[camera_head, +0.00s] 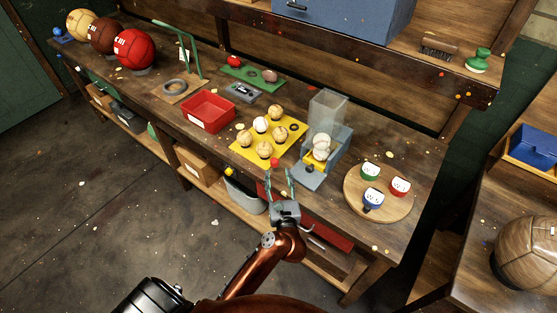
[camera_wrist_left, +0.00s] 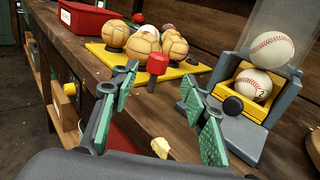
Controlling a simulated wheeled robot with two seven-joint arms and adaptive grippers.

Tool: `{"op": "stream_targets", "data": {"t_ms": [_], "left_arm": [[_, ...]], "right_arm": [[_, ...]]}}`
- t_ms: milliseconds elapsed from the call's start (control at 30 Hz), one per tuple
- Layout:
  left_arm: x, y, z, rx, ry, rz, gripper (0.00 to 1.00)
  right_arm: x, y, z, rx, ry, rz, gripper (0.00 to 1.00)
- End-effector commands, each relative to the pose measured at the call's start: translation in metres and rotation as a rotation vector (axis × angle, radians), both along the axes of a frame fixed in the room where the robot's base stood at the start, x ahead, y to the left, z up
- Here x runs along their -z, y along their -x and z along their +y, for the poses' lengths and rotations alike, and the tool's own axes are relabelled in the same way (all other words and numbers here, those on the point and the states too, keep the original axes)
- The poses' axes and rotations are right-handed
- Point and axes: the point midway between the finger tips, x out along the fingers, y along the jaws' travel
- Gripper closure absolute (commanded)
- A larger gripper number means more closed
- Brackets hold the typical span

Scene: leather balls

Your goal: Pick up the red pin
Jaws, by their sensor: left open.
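The red pin (camera_head: 274,162) stands near the front edge of the workbench, by the front corner of a yellow board (camera_head: 240,143). In the left wrist view the red pin (camera_wrist_left: 157,64) shows a red cylindrical head on a darker shaft, upright, just beyond my fingers. My left gripper (camera_head: 279,180) reaches over the bench edge and is open and empty. Its green-padded fingertips (camera_wrist_left: 159,80) lie either side of the pin in the picture, with the pin ahead of them. Whether they touch it cannot be told. My right gripper is not in view.
Tan balls (camera_head: 265,148) sit on the yellow board. A grey-blue dispenser (camera_head: 308,178) with baseballs (camera_head: 321,146) stands close on the right. A red bin (camera_head: 209,112) is to the left. A round wooden board (camera_head: 385,211) with small coloured cups lies at the right.

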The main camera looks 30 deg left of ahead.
Motion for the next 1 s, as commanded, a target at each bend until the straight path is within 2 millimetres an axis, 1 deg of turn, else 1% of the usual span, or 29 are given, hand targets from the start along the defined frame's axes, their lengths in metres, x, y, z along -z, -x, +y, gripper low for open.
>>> {"op": "stream_targets", "data": {"t_ms": [200, 267, 333, 433, 500, 700, 800, 1000], "left_arm": [[0.0, -0.017, 0.018, -0.004, -0.004, 0.0, 0.58], [0.0, -0.023, 0.023, -0.003, -0.005, -0.001, 0.58], [0.001, -0.032, 0.031, -0.004, -0.006, 0.0, 0.58], [0.002, -0.042, 0.039, -0.003, -0.006, 0.001, 0.58], [0.001, -0.048, 0.043, -0.002, -0.004, 0.0, 0.58], [0.001, -0.051, 0.045, -0.001, -0.002, 0.002, 0.58], [0.001, -0.051, 0.045, -0.001, -0.003, 0.001, 0.58], [0.001, -0.051, 0.045, -0.001, -0.003, 0.001, 0.72]], "right_arm": [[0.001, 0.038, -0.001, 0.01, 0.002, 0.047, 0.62], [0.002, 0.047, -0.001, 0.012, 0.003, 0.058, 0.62], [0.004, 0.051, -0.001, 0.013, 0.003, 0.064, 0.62], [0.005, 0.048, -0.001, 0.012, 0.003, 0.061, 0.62], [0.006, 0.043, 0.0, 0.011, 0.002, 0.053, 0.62], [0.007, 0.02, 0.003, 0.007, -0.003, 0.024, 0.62], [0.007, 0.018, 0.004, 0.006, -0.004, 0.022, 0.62], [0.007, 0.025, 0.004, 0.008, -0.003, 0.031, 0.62]]}}
